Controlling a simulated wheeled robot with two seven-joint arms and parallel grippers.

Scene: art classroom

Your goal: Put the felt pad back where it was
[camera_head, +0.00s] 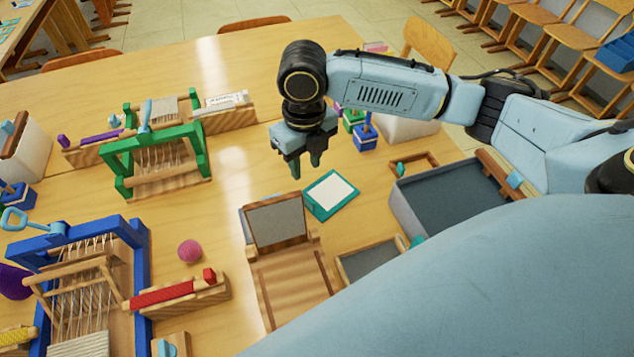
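No piece is clearly marked as the felt pad. A flat teal-edged piece with a white face (332,193) lies on the table right of centre. A grey panel in a wooden frame (276,220) stands tilted at the back of a wooden stand (292,283). Either could be the pad; I cannot tell which. My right gripper (305,169) points down above the table, behind and left of the white-faced piece. Its two fingers are apart with nothing visible between them. My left gripper is not in view.
A grey-lined tray (398,212) stands at right, with a smaller tray (350,278) nearer. A green loom (118,171), a blue loom (142,270) and a pink ball (189,251) are at left. The table's back middle is clear.

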